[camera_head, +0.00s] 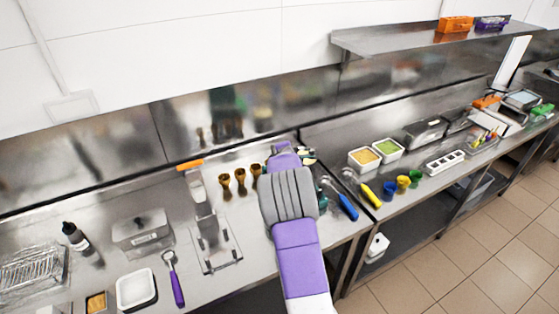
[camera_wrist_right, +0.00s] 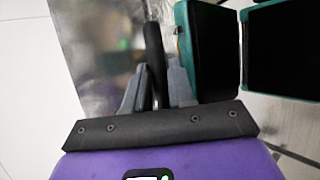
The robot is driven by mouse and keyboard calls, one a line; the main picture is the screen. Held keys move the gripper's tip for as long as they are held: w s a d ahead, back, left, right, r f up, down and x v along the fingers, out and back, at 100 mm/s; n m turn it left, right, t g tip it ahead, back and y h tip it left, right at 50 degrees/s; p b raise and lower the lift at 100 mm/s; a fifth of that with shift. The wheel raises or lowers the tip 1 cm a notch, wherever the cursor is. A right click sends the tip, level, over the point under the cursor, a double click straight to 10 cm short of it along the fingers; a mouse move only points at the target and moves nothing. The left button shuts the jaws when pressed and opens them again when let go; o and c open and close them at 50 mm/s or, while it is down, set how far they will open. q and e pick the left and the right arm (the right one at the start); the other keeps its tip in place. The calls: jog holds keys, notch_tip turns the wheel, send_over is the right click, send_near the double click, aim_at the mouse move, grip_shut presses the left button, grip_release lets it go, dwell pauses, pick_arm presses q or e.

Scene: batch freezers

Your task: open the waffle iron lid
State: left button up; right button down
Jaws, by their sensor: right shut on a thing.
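My right arm reaches over the counter in the head view, and its purple gripper body (camera_head: 284,158) shows behind the grey forearm. In the right wrist view my right gripper (camera_wrist_right: 155,92) is shut on an upright black handle (camera_wrist_right: 153,50). Two dark panels with teal rims, one nearer (camera_wrist_right: 181,55) and one at the right (camera_wrist_right: 243,50), stand beside the handle. They may be parts of the waffle iron, but I cannot tell how far its lid is raised. In the head view my arm hides most of this spot. My left gripper is not in view.
Several brown cups (camera_head: 240,181) stand left of my arm, near a metal device with an orange-tipped handle (camera_head: 190,164). Blue-handled (camera_head: 346,206) and yellow-handled (camera_head: 370,196) scoops lie to the right. A wall shelf (camera_head: 400,40) hangs above.

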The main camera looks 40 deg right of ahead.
jog(key=shift+w+f, duration=0.35)
jog(key=shift+f, duration=0.15)
jog(key=c, duration=1.1)
grip_release()
jog(key=shift+s+a+r, duration=0.2)
jog(key=shift+a+r, duration=0.15)
jog(key=shift+b+v, duration=0.8)
jog(key=shift+v, duration=2.5)
jog(key=shift+d+r, duration=0.1)
jog(key=shift+d, duration=0.1)
